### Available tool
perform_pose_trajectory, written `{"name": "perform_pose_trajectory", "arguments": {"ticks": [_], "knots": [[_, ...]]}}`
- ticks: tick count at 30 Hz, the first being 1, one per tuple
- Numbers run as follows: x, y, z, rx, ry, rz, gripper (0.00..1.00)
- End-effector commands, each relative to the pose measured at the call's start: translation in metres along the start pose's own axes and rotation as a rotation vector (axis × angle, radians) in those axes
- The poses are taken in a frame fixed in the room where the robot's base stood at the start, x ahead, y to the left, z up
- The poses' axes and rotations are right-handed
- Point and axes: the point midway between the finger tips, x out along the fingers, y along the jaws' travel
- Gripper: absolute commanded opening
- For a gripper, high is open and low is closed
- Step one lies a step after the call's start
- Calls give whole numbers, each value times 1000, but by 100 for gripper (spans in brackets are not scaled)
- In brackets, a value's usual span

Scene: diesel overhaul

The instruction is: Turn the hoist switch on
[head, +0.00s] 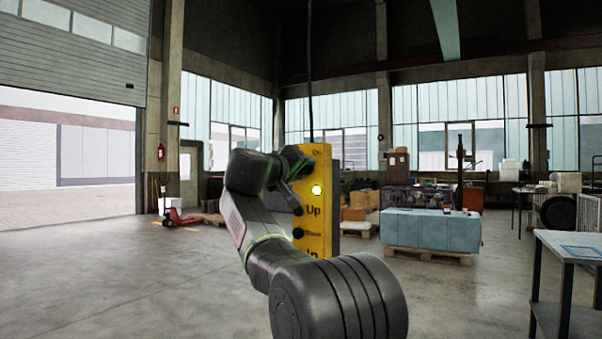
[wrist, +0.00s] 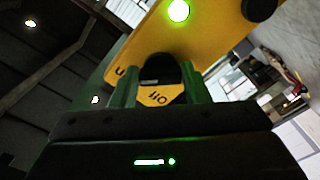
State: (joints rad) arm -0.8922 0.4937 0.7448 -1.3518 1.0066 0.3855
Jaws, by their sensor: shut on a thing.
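The yellow hoist control box (head: 322,212) hangs upright in front of my arm, and its face fills the top of the wrist view (wrist: 135,38). The black switch knob (wrist: 160,68) sits at its end near the "Off" lettering. My gripper (wrist: 159,80) is shut on the knob, with a greenish finger on each side. In the head view, my gripper (head: 296,168) is at the box's upper left part and hides the knob. A green lamp (head: 317,190) on the box is lit, and shows in the wrist view (wrist: 178,10). I cannot tell which way the knob points.
Black buttons (head: 298,232) sit lower on the box, near "Up" lettering. A cable (head: 309,85) runs up from the box. A blue-grey block (head: 430,230) on a pallet stands behind to the right. A table (head: 575,245) is at the right edge.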

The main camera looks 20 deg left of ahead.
Motion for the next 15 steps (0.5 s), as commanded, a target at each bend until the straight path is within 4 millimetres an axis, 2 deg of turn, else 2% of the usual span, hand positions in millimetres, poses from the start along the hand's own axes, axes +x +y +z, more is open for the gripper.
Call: {"name": "perform_pose_trajectory", "arguments": {"ticks": [12,13,15], "knots": [[1,-2,2,3,-5,-2,19],[1,-2,2,3,-5,-2,48],[1,-2,2,3,-5,-2,61]]}}
